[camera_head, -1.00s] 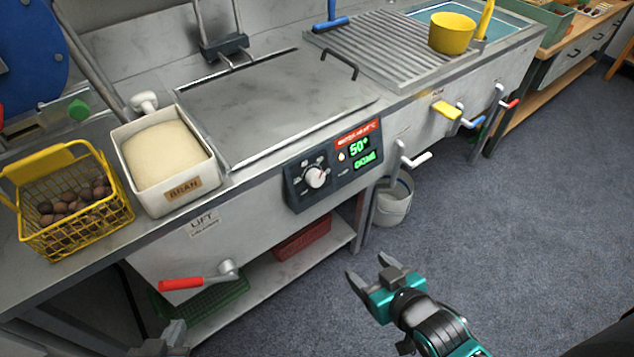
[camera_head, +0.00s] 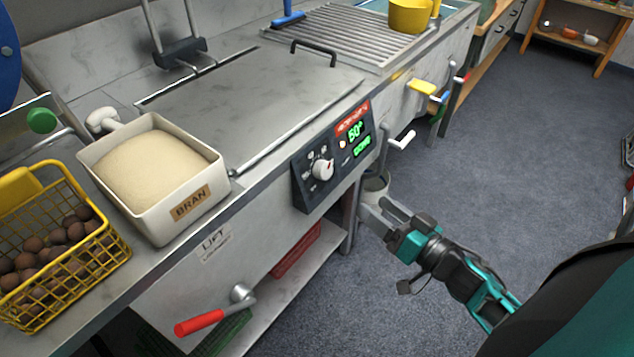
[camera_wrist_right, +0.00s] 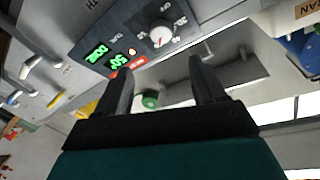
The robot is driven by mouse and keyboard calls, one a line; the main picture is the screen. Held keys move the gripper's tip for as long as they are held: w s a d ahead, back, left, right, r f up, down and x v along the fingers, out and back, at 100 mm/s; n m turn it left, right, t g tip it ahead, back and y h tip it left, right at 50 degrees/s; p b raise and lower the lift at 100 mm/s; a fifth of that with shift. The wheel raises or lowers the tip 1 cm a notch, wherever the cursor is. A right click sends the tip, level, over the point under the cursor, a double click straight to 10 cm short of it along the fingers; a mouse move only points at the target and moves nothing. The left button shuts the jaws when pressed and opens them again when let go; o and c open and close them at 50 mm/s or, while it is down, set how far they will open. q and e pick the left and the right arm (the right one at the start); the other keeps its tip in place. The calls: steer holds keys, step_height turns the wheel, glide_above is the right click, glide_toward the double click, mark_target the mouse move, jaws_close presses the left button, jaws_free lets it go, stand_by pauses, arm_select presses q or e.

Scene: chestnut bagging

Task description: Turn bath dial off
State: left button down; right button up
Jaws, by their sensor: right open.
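The bath dial (camera_head: 322,169) is a white knob with a red mark on a dark control panel (camera_head: 304,193) at the front of the steel bath. Beside it, a green display (camera_head: 356,132) reads 50° with a second green line that seems to read DONE. The dial also shows in the right wrist view (camera_wrist_right: 161,33), beyond the fingertips. My right gripper (camera_head: 376,211) is open and empty, below and to the right of the panel, apart from the dial. Its two dark fingers show in the right wrist view (camera_wrist_right: 160,75). My left gripper is not in view.
A bran bin (camera_head: 211,210) and a yellow wire basket (camera_head: 122,252) of chestnuts stand left on the counter. A red-handled lever (camera_head: 199,322) sticks out below. Open floor lies right.

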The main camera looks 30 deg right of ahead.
mark_target(327, 171)
steer(key=w, duration=0.3)
steer(key=w+a, duration=0.1)
steer(key=w, duration=0.3)
steer(key=w+a+b, duration=0.1)
steer(key=w, duration=0.3)
steer(key=shift+w+a, duration=0.2)
steer(key=shift+a, duration=0.05)
steer(key=shift+w+a, duration=0.15)
steer(key=shift+w, duration=0.45)
steer(key=shift+c, duration=0.2)
steer(key=c, duration=1)
